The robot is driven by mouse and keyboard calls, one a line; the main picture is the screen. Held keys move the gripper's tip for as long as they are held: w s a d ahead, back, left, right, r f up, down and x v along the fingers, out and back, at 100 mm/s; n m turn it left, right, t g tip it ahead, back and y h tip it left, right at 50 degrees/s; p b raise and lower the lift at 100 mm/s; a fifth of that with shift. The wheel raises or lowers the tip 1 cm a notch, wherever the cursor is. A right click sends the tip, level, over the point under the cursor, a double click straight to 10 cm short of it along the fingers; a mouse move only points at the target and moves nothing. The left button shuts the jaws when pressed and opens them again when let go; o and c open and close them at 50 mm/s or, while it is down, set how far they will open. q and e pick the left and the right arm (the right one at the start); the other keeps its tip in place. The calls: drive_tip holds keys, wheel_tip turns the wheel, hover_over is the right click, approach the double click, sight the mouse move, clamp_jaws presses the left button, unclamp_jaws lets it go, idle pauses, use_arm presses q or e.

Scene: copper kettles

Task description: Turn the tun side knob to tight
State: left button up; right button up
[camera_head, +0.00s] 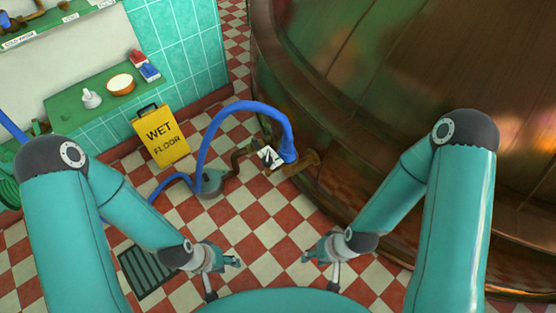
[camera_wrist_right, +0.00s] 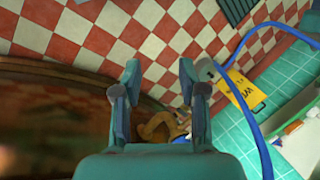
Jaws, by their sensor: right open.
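The tun (camera_head: 400,80) is the large copper vessel filling the right of the head view; its dark side also shows at the left of the right wrist view (camera_wrist_right: 50,115). Low at its side are a brass pipe fitting (camera_head: 302,163) and a small white plate with a dark mark (camera_head: 268,155). I cannot tell clearly which part is the knob or how it is set. My right gripper (camera_head: 322,270) is open and empty, apart from the fitting, which shows beyond its fingers in the right wrist view (camera_wrist_right: 160,126). My left gripper (camera_head: 222,278) looks open and empty.
A blue hose (camera_head: 238,107) arches to the fitting from a grey floor unit (camera_head: 209,182). A yellow wet floor sign (camera_head: 161,136) stands by the tiled wall. A green shelf (camera_head: 65,113) is at the left, and a drain grate (camera_head: 147,272) is in the floor. The checkered floor between is mostly clear.

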drive_tip(key=shift+d, duration=0.1)
drive_tip(key=o, duration=0.4)
drive_tip(key=shift+f, duration=0.15)
drive_tip(key=shift+o, duration=0.5)
drive_tip(key=w+f+n+t+b, duration=0.1)
drive_tip(key=w+f+t+b, duration=0.2)
drive_tip(key=w+f+b, duration=0.3)
drive_tip(key=w+b, duration=0.2)
drive_tip(key=b, duration=0.1)
drive_tip(key=shift+d+f+t, duration=0.25)
drive_tip(key=shift+d+t, duration=0.05)
drive_tip(key=shift+d, duration=0.05)
drive_tip(key=n+t+y+b, duration=0.7)
drive_tip(key=t+b, duration=0.4)
drive_tip(key=b, duration=1.3)
approach(270, 164)
drive_tip(key=shift+n+h, duration=0.3)
drive_tip(key=shift+h, duration=0.3)
drive_tip(key=b+x, duration=0.2)
drive_tip(key=x, duration=1)
drive_tip(key=shift+s+a+r, duration=0.1)
drive_tip(key=shift+r, duration=0.1)
